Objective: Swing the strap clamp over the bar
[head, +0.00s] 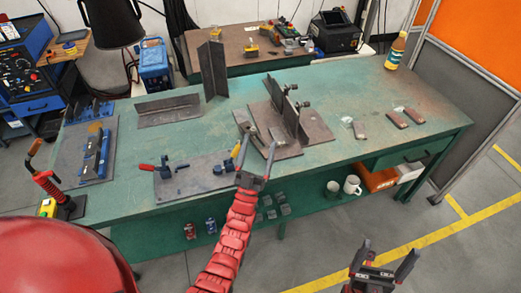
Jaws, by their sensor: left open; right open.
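A steel fixture plate (316,131) lies on the green table, with upright dark plates (283,106) and small clamp knobs on it. A flat grey strap-like piece (248,128) lies at its left edge; I cannot tell for sure whether it is the strap clamp, nor which part is the bar. My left gripper (256,150) is open, just in front of this piece and over the table's front part. Its fingers hide part of the fixture's front left corner, and I cannot tell whether they touch anything. My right gripper (388,252) is open and empty, over the floor in front of the table.
A flat plate with blue toggle clamps (182,167) lies left of my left gripper. An angle piece (168,110) and a tall upright angle (213,70) stand behind. Small blocks (397,119) and a yellow bottle (396,50) are at right. Mugs (352,185) sit on the lower shelf.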

